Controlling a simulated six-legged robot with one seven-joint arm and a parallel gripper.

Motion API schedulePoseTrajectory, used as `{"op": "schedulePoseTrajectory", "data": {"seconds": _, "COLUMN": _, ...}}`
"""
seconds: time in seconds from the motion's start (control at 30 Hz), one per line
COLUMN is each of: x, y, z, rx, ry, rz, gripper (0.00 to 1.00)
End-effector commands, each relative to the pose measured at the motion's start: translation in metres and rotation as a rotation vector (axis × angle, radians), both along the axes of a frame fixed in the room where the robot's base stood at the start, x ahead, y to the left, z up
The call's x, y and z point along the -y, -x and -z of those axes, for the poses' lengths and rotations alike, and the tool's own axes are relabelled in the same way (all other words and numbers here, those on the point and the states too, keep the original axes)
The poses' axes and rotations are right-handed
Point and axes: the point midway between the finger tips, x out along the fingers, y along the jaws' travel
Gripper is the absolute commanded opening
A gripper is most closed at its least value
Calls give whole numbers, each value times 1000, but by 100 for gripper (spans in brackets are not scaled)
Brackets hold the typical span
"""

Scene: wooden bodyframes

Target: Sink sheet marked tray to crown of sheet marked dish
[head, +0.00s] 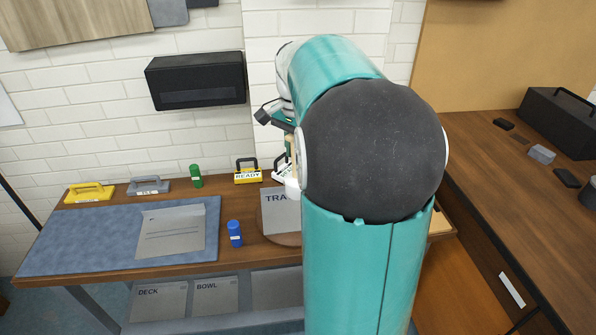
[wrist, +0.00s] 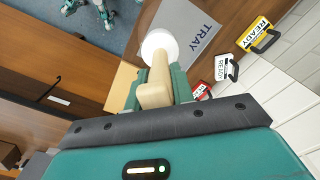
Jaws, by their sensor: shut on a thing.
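The grey sheet marked TRAY (head: 276,215) is upright-reading on the workbench in the head view, partly hidden by my arm. It also shows in the wrist view (wrist: 200,42). My gripper (wrist: 160,82) is shut on a beige-handled tool (wrist: 156,93) with a white round end (wrist: 158,43). The white end overlaps the TRAY sheet's edge in the wrist view; I cannot tell if they touch. No sheet reads DISH. A grey sheet (head: 170,232) with unreadable print lies on the blue mat (head: 75,240).
A blue bottle (head: 234,234) stands between mat and TRAY sheet. A green bottle (head: 196,176), a yellow-handled tool (head: 90,193), a grey one (head: 149,186) and a yellow READY tag (head: 247,176) line the back edge. DECK (head: 160,302) and BOWL (head: 214,297) sheets lie on the lower shelf.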

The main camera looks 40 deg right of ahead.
Motion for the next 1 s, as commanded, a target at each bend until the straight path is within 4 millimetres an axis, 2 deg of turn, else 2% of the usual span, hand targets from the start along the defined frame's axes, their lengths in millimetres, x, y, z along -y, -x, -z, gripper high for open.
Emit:
{"op": "schedulePoseTrajectory", "data": {"seconds": 0.1, "x": 17, "y": -23, "z": -1, "rx": 1, "ry": -2, "rz": 2, "gripper": 0}}
{"op": "schedulePoseTrajectory", "data": {"seconds": 0.3, "x": 29, "y": -40, "z": -2, "rx": 4, "ry": -6, "rz": 1, "gripper": 0}}
{"op": "schedulePoseTrajectory", "data": {"seconds": 0.7, "x": 29, "y": -40, "z": 26, "rx": 4, "ry": -7, "rz": 2, "gripper": 0}}
{"op": "schedulePoseTrajectory", "data": {"seconds": 1.0, "x": 29, "y": -40, "z": 27, "rx": 4, "ry": -6, "rz": 2, "gripper": 0}}
